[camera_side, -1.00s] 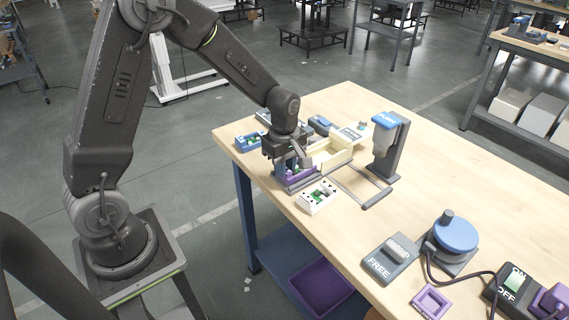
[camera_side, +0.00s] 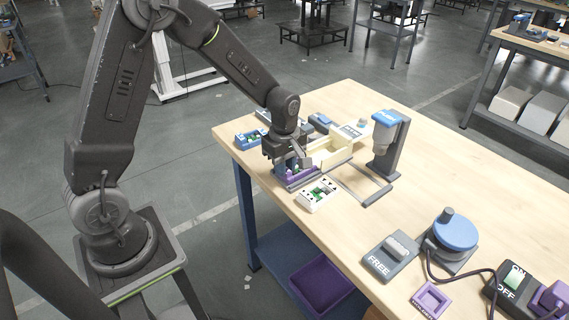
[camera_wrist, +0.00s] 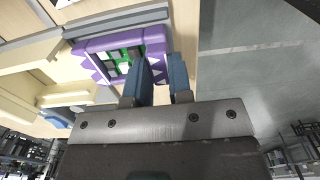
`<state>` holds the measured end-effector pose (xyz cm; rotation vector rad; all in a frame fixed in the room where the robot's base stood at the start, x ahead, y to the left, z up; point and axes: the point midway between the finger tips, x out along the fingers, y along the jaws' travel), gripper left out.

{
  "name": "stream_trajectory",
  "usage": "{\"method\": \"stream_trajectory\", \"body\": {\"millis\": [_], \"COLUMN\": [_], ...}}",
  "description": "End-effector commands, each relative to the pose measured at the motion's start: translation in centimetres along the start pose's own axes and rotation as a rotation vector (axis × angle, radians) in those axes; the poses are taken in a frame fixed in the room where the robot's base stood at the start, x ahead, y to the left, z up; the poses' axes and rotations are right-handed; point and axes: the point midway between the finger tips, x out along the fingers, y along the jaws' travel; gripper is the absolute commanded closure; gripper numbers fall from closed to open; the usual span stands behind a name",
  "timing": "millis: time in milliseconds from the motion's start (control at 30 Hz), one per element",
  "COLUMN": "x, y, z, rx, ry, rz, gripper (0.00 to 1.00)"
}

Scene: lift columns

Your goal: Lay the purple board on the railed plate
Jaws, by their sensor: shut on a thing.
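The purple board (camera_wrist: 98,45), a purple frame with green and white parts on it, shows at the top of the wrist view. My gripper (camera_wrist: 162,62) has its two blue-grey fingers at the board's right edge and is shut on it. In the side view my gripper (camera_side: 288,168) is low at the table's near-left edge, with the purple board (camera_side: 301,179) partly hidden beneath it. A grey rail (camera_wrist: 130,20) runs along the board in the wrist view and seems to belong to the railed plate. I cannot tell whether the board touches the plate.
A cream fixture (camera_side: 338,153) stands close beside the board. A white tray with a green part (camera_side: 318,194) lies just in front. A grey post with a blue top (camera_side: 388,143) stands to the right. A blue tray (camera_side: 250,139) is behind.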

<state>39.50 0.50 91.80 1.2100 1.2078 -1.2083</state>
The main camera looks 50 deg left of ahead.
Motion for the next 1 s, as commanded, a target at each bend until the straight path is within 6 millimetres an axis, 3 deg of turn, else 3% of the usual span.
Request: {"method": "stream_trajectory", "body": {"millis": [100,133,400,567,833,1000], "x": [-0.02,-0.02,-0.03,-0.03,0.0,-0.01], "y": [0.02,0.02,0.02,0.02,0.0,0.01], "z": [0.0,0.0,0.0,0.0,0.0,0.0], "rx": [0.0,0.0,0.0,0.0,0.0,0.0], "ry": [0.0,0.0,0.0,0.0,0.0,0.0], "rz": [0.001,0.001,0.001,0.001,0.0,0.0], "gripper": [1.0,0.77,0.52,0.51,0.27,0.27]}}
